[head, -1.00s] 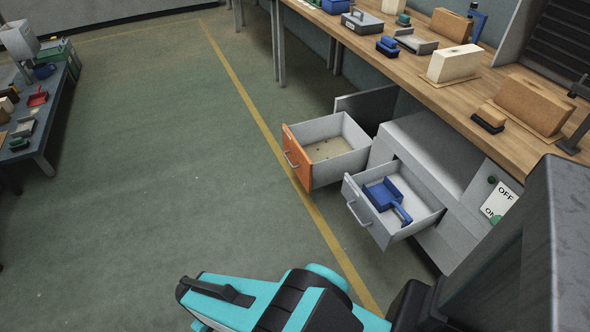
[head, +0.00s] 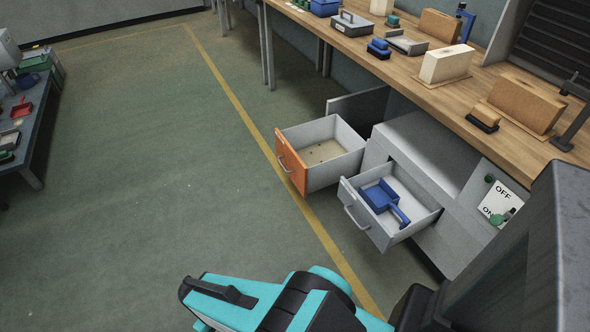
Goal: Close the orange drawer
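The orange drawer (head: 291,163) is pulled open under the workbench, with its orange front and grey handle facing left. Its grey box looks empty apart from a few small dark specks on the light floor.
A grey drawer (head: 365,222) stands open just in front and to the right, holding a blue dustpan (head: 384,199). The wooden workbench (head: 455,105) carries blocks and brushes. A low table (head: 38,150) is at left. The green floor (head: 150,190) between is clear.

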